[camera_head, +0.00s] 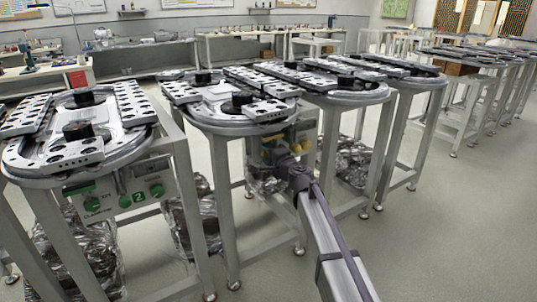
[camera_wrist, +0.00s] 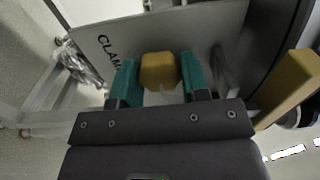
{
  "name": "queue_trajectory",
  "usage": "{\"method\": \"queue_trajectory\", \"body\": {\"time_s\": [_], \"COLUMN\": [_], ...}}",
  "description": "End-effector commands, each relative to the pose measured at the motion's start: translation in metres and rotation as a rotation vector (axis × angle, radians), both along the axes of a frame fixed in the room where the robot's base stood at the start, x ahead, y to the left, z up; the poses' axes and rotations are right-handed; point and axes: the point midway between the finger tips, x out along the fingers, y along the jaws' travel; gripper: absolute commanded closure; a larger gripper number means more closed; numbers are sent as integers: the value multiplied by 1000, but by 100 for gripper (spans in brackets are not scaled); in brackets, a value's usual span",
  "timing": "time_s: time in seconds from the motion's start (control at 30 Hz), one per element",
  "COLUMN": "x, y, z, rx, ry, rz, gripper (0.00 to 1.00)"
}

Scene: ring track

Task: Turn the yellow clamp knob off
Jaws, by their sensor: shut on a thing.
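In the wrist view, the yellow knob (camera_wrist: 159,71) sits on a grey panel (camera_wrist: 200,28) with the dark letters "CLAM" beside it; the rest of the word is hidden. My gripper (camera_wrist: 158,78) has green fingers on either side of the knob and is shut on it. In the head view, my arm reaches to the panel under the second oval track table, where a little yellow (camera_head: 268,150) shows. My arm hides most of that panel, and the knob's turn angle cannot be told.
A second yellow part (camera_wrist: 290,88) stands close to the right of my gripper. Table legs (camera_head: 227,205) and foil-wrapped bundles (camera_head: 190,215) stand near my arm. The left table has a panel with green knobs (camera_head: 125,201). The floor at the right is open.

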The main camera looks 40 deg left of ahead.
Motion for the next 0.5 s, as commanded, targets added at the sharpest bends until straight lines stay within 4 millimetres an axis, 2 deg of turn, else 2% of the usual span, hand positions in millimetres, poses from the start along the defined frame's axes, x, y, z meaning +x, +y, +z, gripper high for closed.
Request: {"method": "queue_trajectory", "body": {"time_s": [0.3, 0.33, 0.5], "x": [0, 0, 0], "y": [-1, -1, 0], "z": [0, 0, 0], "rx": [-2, -2, -1], "ry": [-3, -3, -2], "rz": [0, 0, 0], "gripper": [82, 57, 40]}}
